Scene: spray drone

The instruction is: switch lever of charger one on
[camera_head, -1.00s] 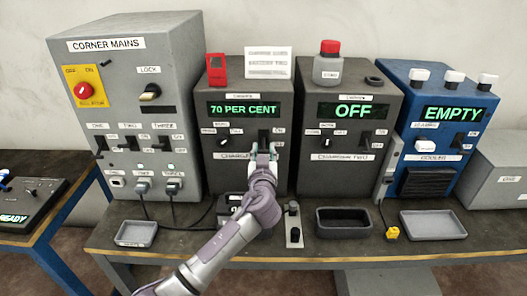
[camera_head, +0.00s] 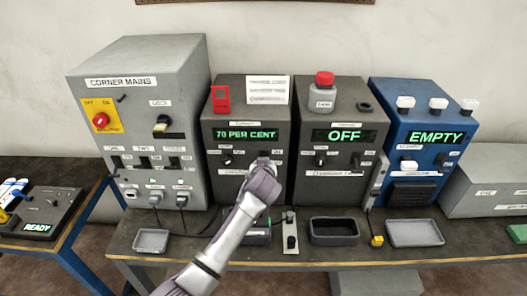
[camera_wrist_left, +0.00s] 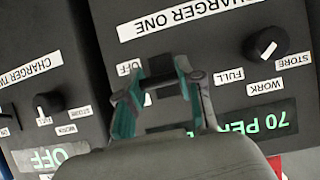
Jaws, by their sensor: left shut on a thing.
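Charger one (camera_head: 224,109) is a dark grey box whose green display (camera_head: 246,134) reads 70 PER CENT. In the left wrist view its front appears turned over, with the label CHARGER ONE (camera_wrist_left: 195,22). My left gripper (camera_head: 263,162) is at the lower right of its front and hides the lever in the head view. In the left wrist view the black lever (camera_wrist_left: 158,66) is between the green-lined fingers of my left gripper (camera_wrist_left: 164,88), which are shut on it. An OFF label (camera_wrist_left: 130,68) is beside it. The lever's exact tilt is hard to tell. My right gripper is out of view.
Charger two (camera_head: 316,185), display OFF, stands close on the right, then a blue box (camera_head: 460,121) reading EMPTY. The grey corner mains box (camera_head: 140,70) stands on the left. A dark tray (camera_head: 333,231) and a grey tray (camera_head: 414,233) lie on the bench front.

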